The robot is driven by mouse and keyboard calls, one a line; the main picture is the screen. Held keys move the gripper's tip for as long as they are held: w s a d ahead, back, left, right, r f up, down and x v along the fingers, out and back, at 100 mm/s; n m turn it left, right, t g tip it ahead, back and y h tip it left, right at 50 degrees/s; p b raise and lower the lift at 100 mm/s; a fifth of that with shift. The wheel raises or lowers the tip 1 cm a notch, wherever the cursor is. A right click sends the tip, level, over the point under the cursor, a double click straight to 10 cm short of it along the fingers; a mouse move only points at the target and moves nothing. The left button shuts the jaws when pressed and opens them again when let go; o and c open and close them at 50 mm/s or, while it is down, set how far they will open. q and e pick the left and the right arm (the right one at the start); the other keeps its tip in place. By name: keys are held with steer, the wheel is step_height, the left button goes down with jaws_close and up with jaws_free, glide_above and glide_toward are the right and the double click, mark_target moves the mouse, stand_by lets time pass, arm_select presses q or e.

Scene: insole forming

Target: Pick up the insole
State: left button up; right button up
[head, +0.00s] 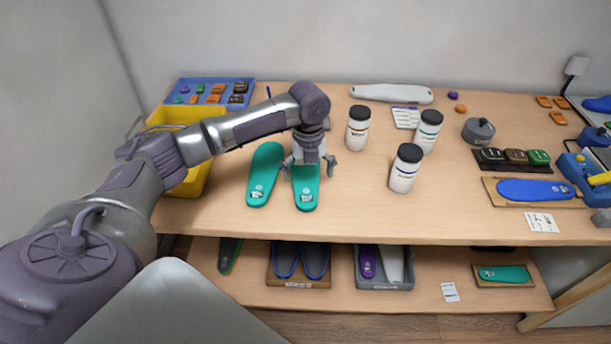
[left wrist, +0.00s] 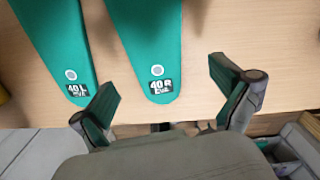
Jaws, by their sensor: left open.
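Two teal insoles lie side by side on the wooden table. The left insole (head: 264,174) is marked "40 L EVA" in the left wrist view (left wrist: 58,40). The right insole (head: 306,195) is marked "40 R EVA" in the left wrist view (left wrist: 150,45). My left gripper (head: 310,168) points down over the right insole, its fingers spread to either side of it. In the left wrist view the open, empty fingers (left wrist: 168,95) are near the labelled end of the right insole. The gripper hides part of that insole in the head view. My right gripper is not visible.
A yellow bin (head: 196,178) and a blue tray (head: 243,82) of small blocks stand at the left. Several white jars, one in front (head: 404,170), stand right of the insoles. A blue insole (head: 535,190) lies on a board at the right. A lower shelf (head: 340,298) holds more insoles.

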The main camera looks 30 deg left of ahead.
mark_target(307, 188)
arm_select(q)
steer(key=f, duration=0.3)
steer(key=shift+s+a+f, duration=0.15)
steer(key=shift+s+f, duration=0.05)
steer(key=shift+f, duration=0.2)
steer(key=c, duration=1)
steer(key=shift+r, duration=0.15)
steer(key=shift+w+r, duration=0.1)
steer(key=shift+r, duration=0.55)
step_height(307, 188, up, 3)
steer(key=shift+f+b, duration=0.15)
steer(key=shift+b, duration=0.15)
steer(key=s+d+r, duration=0.2)
steer(key=d+r, duration=0.1)
steer(key=d, duration=0.2)
steer(key=s+d+r+b, duration=0.1)
steer(key=s+d+r, duration=0.2)
steer(key=d+r, duration=0.1)
steer(key=shift+d, duration=0.9)
